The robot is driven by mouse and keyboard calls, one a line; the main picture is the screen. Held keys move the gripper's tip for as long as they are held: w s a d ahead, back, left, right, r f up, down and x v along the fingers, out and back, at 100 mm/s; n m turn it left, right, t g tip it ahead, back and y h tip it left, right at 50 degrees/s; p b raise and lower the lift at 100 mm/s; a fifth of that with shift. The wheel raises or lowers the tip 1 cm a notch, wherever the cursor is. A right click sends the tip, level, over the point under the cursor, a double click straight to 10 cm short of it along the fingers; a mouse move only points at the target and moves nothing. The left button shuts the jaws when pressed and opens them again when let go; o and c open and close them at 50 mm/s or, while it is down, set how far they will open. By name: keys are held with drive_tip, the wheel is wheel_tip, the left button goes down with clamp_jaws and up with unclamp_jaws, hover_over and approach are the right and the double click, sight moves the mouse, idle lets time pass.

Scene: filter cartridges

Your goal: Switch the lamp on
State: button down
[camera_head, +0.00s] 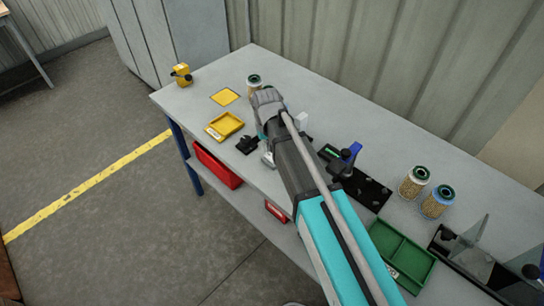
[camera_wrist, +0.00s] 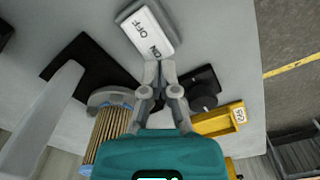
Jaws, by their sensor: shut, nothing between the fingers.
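A white switch (camera_wrist: 146,29) with the words OFF and ON lies on the table in the wrist view. Its ON end is nearest my gripper (camera_wrist: 159,68), and its OFF end is farther away. My gripper is shut and empty, with its fingertips right beside the ON end; I cannot tell whether they touch it. A pale post (camera_wrist: 42,120) on a black base (camera_wrist: 88,65) stands to the left, possibly the lamp's stand. No lit lamp head shows. In the head view my arm hides the fingertips and much of this area.
A filter cartridge (camera_wrist: 108,130) and a black knobbed block (camera_wrist: 203,92) are close to my gripper. A yellow tray (camera_head: 225,126) is nearby. Two cartridges (camera_head: 414,181) (camera_head: 437,201), a green tray (camera_head: 400,255) and a blue-handled fixture (camera_head: 350,153) stand to the right.

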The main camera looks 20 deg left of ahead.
sight(267, 153)
drive_tip(key=shift+f+b, duration=0.9)
drive_tip(key=shift+f, duration=0.05)
drive_tip(key=shift+r, duration=0.15)
idle(0.5)
drive_tip(key=shift+r+p, duration=3.45)
drive_tip(key=shift+p, duration=0.15)
